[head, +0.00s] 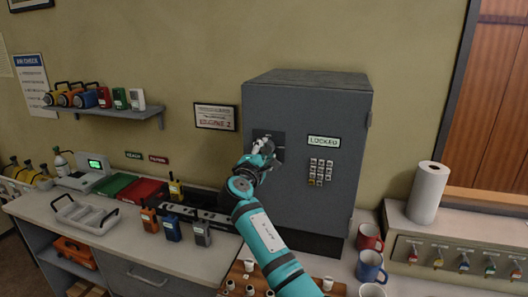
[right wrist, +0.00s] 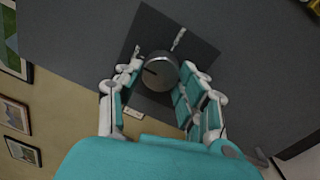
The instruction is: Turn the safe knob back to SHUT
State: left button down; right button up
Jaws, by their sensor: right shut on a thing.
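The grey safe (head: 305,165) stands on the counter against the wall. Its door has a dark square plate (head: 279,139), a lit LOCKED sign (head: 323,141) and a keypad (head: 320,172). My right gripper (head: 263,150) is at the plate and mostly hides the knob in the head view. In the right wrist view, the round metal safe knob (right wrist: 159,70) sits between the fingers of my right gripper, which is shut on it. A dark line on the knob points left. Small pale labels sit by it, too small to read. My left gripper is not in view.
Mugs (head: 369,265) stand right of the safe, near a paper towel roll (head: 427,193) and a key rack (head: 460,262). Radios (head: 172,228) and a grey tray (head: 86,214) are on the left counter.

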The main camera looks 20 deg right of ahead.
jog(key=o, duration=1.2)
jog(key=shift+w, duration=0.1)
jog(key=shift+c, duration=0.2)
jog(key=v, duration=1.2)
jog(key=shift+f, duration=0.1)
